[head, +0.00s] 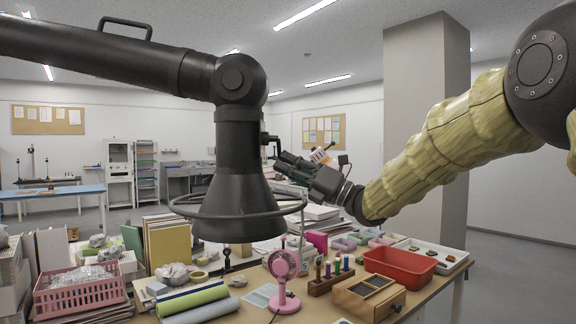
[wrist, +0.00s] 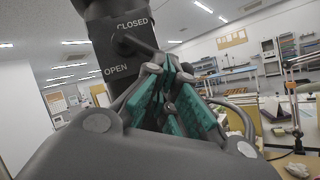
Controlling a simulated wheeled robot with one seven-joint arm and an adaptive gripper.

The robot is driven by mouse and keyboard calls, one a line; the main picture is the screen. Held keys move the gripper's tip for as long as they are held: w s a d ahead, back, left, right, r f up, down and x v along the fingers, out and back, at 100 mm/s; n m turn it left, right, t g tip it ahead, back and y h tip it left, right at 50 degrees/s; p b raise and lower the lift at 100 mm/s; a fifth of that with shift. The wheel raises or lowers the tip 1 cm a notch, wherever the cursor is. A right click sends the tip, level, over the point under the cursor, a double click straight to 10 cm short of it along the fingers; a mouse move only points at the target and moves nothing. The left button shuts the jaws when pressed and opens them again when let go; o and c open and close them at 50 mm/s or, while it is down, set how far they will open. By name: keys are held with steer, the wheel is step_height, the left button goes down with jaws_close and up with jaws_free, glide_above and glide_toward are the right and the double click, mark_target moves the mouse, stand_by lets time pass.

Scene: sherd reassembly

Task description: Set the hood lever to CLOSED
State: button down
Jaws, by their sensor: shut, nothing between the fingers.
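The black fume hood (head: 236,190) hangs from its jointed duct over the table in the head view. In the wrist view its dark neck carries a label plate (wrist: 118,68), with CLOSED at the top and OPEN lower left. A dark bar that looks like the hood lever (wrist: 138,43) crosses the plate beside CLOSED; its far end runs toward my fingertips, and I cannot tell its exact setting. My gripper (head: 277,160) is just right of the hood's neck in the head view. In the wrist view its green-padded fingers (wrist: 165,88) are shut with nothing held, close to the lever. Contact is unclear.
A ring rail (head: 290,207) circles the hood below my gripper. The table below holds a pink fan (head: 283,276), a red tray (head: 400,266), a wooden box (head: 368,298), a pink basket (head: 80,292) and books (head: 168,240). A pillar (head: 425,120) stands behind my arm.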

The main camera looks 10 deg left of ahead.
steer(key=shift+s+a, duration=0.1)
stand_by(0.5)
steer(key=s+b+v, duration=0.1)
steer(key=b+v, duration=0.1)
steer(key=v, duration=0.4)
steer(key=s+f+b+v, duration=0.1)
steer(key=s+b+v, duration=0.1)
steer(key=v, duration=0.5)
steer(key=shift+a+b, duration=0.4)
steer(key=shift+b, duration=0.3)
steer(key=shift+r, duration=0.1)
